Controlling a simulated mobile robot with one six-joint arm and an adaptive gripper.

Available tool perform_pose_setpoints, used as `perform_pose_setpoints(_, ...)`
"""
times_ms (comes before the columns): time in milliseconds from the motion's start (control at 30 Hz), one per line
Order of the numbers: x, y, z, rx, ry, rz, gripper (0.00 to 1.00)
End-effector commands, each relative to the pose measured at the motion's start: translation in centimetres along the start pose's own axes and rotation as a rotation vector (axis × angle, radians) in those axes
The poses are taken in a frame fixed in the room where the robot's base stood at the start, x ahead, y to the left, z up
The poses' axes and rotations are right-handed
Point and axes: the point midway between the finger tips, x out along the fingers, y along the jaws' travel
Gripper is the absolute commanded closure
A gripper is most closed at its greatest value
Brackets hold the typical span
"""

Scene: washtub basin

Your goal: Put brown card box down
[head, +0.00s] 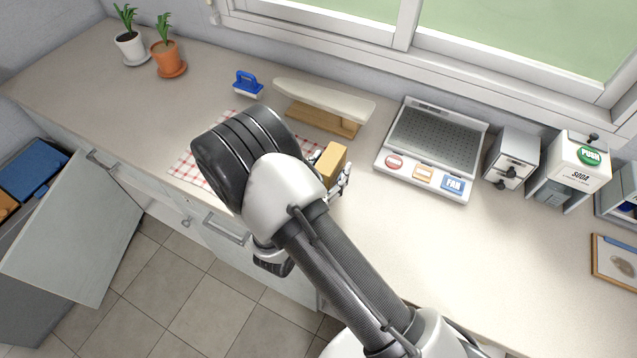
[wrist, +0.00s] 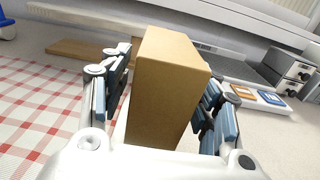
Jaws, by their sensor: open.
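The brown card box (head: 331,163) stands upright at the countertop, near the right edge of the checkered cloth, in the head view. In the wrist view the brown card box (wrist: 165,92) stands between my gripper's fingers. My gripper (head: 335,180) is open around the box. In the wrist view gaps show between the box and the blue-grey pads of my gripper (wrist: 162,105). The box's base is hidden by the gripper body, so I cannot tell for sure whether it rests on the counter.
The red checkered cloth (head: 190,172) lies left of my gripper. A small ironing board (head: 325,101) and blue brush (head: 247,84) stand behind. A panel device with buttons (head: 433,148), a grey dispenser (head: 511,157) and a soda dispenser (head: 575,168) stand right. Counter (head: 440,235) is clear in front.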

Motion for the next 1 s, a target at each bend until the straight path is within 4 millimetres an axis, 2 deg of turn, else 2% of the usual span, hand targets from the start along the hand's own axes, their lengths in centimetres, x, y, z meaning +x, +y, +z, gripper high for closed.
perform_pose_setpoints(300, -6.8, 0.2, 0.0, -0.003, 0.001, 0.011, 0.43)
perform_pose_setpoints(500, -10.2, 0.1, 0.0, -0.002, 0.0, 0.007, 0.43)
perform_pose_setpoints(667, -11.8, 0.1, 0.2, 0.0, 0.0, 0.006, 0.39)
perform_pose_setpoints(833, -14.6, -0.1, 2.2, 0.002, 0.001, 0.007, 0.39)
perform_pose_setpoints(900, -14.8, -0.3, 2.6, -0.001, 0.001, 0.002, 0.39)
perform_pose_setpoints(1000, -13.6, -0.4, 2.7, -0.002, 0.001, -0.003, 0.39)
